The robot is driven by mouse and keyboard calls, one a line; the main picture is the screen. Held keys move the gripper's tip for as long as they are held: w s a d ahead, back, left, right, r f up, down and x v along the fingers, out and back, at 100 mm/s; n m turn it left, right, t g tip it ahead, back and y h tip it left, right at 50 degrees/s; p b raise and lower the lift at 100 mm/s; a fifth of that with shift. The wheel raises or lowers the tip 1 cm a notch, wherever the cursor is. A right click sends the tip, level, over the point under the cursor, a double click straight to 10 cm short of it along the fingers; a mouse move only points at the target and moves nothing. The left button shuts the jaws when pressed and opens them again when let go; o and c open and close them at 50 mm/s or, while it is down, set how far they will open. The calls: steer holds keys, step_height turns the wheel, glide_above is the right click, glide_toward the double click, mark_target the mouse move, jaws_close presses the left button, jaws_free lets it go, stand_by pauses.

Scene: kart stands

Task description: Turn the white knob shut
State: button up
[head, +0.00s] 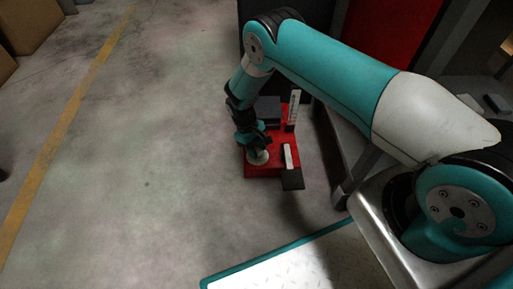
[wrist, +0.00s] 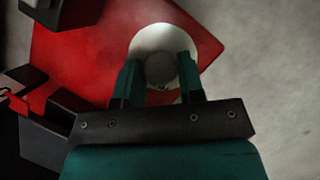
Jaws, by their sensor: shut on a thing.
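The white knob (head: 258,157) sits at the front left corner of a red base (head: 266,171) on the floor. In the wrist view the knob shows as a pale disc (wrist: 152,38) with a grey round middle part (wrist: 161,70). My gripper (head: 255,149) reaches down onto it from above. In the wrist view its two fingers (wrist: 160,75) stand on either side of the grey middle part and are shut on it. The fingers and palm hide part of the disc.
A grey lever with a dark pedal (head: 292,180) is on the base's right side, near the gripper. A dark block (head: 267,110) and a pale upright strip (head: 293,107) stand at the back. A metal table leg (head: 352,178) is to the right. Open concrete floor lies left.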

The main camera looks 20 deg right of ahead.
steer(key=shift+w+a, duration=0.1)
steer(key=o, duration=0.9)
steer(key=p+v, duration=0.7)
steer(key=v, duration=1)
steer(key=shift+r, duration=0.25)
